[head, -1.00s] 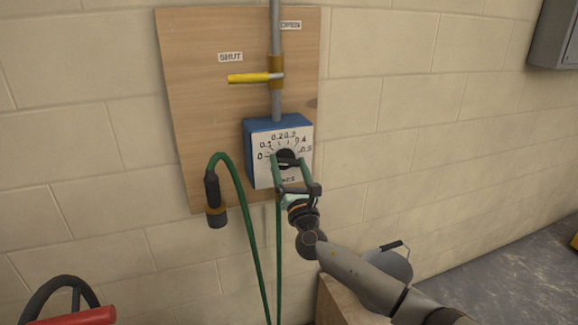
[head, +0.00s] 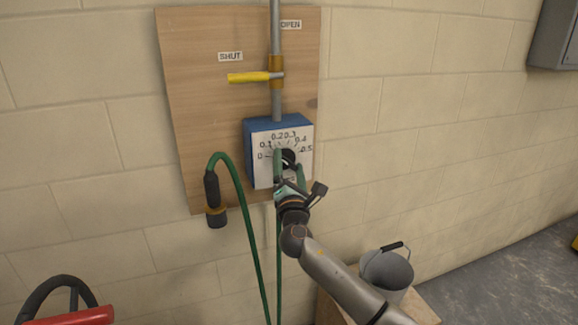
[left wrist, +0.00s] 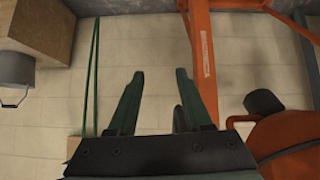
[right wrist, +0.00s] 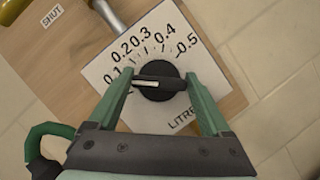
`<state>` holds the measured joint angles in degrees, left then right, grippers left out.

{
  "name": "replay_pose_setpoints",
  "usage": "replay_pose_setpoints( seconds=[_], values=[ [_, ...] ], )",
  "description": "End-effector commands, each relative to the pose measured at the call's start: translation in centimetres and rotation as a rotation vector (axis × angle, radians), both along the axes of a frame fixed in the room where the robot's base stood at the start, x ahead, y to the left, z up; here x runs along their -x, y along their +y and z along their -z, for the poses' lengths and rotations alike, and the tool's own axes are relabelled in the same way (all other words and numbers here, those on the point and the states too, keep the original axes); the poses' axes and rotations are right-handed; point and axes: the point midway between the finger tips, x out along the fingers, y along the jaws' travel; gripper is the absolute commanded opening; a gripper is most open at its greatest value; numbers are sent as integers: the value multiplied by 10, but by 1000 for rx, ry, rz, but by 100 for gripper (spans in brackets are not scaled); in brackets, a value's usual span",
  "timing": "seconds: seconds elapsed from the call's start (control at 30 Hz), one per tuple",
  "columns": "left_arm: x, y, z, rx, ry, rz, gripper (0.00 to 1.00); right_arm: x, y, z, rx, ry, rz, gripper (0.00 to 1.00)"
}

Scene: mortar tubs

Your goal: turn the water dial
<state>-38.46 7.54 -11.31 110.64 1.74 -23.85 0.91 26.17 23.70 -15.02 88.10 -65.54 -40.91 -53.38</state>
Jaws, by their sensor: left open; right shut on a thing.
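The water dial is a round black knob (right wrist: 160,80) on a white face with a scale up to 0.5, marked LITRES. The face is the front of a blue box (head: 276,123) on a wooden board. My right gripper (head: 289,158) is shut on the knob's crossbar, one finger at each end, as the right wrist view shows. The crossbar has a pale line, but I cannot tell exactly which number it points to. My left gripper (left wrist: 160,75) is open and empty in the left wrist view, out of the head view.
Above the box, a yellow lever (head: 250,77) sits on a grey pipe and points toward the SHUT label (head: 230,57). A green hose (head: 245,200) hangs at left. A grey bucket (head: 388,270) stands below right. An orange frame (left wrist: 203,60) is close to my left gripper.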

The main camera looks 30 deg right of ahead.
Motion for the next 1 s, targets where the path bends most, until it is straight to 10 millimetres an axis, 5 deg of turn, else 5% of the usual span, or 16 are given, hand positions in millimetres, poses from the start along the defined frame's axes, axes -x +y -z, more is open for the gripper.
replay_pose_setpoints(
  seconds=[0.57,0.6,0.73,1.0],
  values=[
    [0,1,0,-2,0,-1,50,0,0,1,-38,-7,1,27],
    [0,1,0,-2,0,-1,50,0,0,1,-37,-6,1,87],
    [0,2,1,-3,1,-1,50,0,0,1,-37,-7,1,100],
    [0,2,2,-4,2,-2,50,2,1,1,-36,-7,0,100]
  ],
)
